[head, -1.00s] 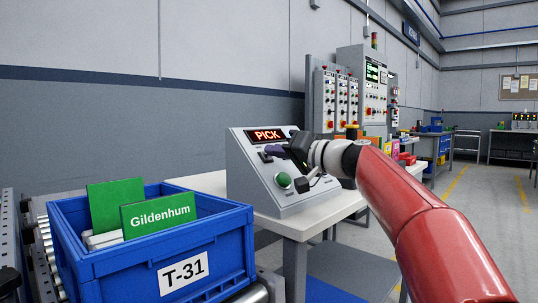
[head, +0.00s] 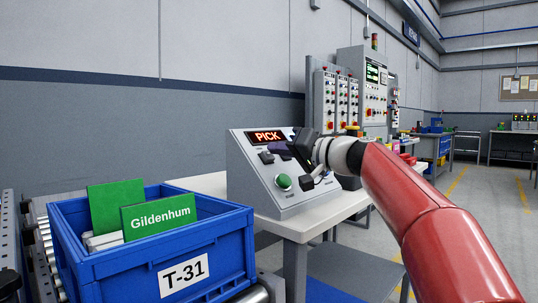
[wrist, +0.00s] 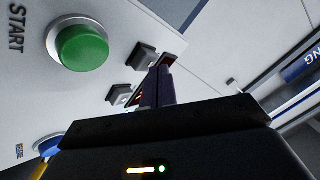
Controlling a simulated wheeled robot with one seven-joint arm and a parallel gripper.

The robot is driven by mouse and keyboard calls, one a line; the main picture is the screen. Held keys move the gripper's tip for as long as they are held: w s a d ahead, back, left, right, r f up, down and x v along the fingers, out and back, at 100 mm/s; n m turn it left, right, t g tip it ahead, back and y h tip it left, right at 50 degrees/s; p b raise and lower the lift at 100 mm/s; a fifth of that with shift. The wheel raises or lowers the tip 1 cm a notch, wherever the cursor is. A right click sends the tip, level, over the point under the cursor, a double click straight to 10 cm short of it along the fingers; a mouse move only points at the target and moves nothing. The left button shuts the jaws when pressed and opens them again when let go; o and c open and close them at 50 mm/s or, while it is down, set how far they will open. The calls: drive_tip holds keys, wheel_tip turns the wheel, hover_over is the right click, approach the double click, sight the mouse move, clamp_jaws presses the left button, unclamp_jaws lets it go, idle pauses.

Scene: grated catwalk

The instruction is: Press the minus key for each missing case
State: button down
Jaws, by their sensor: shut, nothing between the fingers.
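A grey sloped control box (head: 248,185) stands on a pale table, its lit display (head: 267,136) reading PICK. A green round button (head: 283,182) sits low on its face; the wrist view shows it (wrist: 82,47) beside the word START. Two dark square keys (wrist: 144,55) (wrist: 118,93) lie near it; their marks are not readable, so I cannot tell which is minus. My gripper (head: 275,147) is shut and empty in front of the panel, near the keys; its fingers (wrist: 162,78) partly hide the display. Contact with a key cannot be told.
A blue crate (head: 205,275) labelled T-31 stands front left on a roller conveyor, with green cases (head: 160,216) inside, one reading Gildenhum. Electrical cabinets (head: 362,85) stand behind the table. The floor at right is open.

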drive_tip(key=shift+s+d+r, duration=0.15)
drive_tip(key=shift+d+r, duration=0.05)
drive_tip(key=shift+r, duration=0.05)
drive_tip(key=s+d+r, duration=0.1)
drive_tip(key=s+d+r+p, duration=0.1)
drive_tip(key=d+r, duration=0.1)
drive_tip(key=shift+s+r, duration=0.1)
drive_tip(key=shift+r, duration=0.2)
idle(0.3)
drive_tip(key=shift+a, duration=0.1)
idle(0.4)
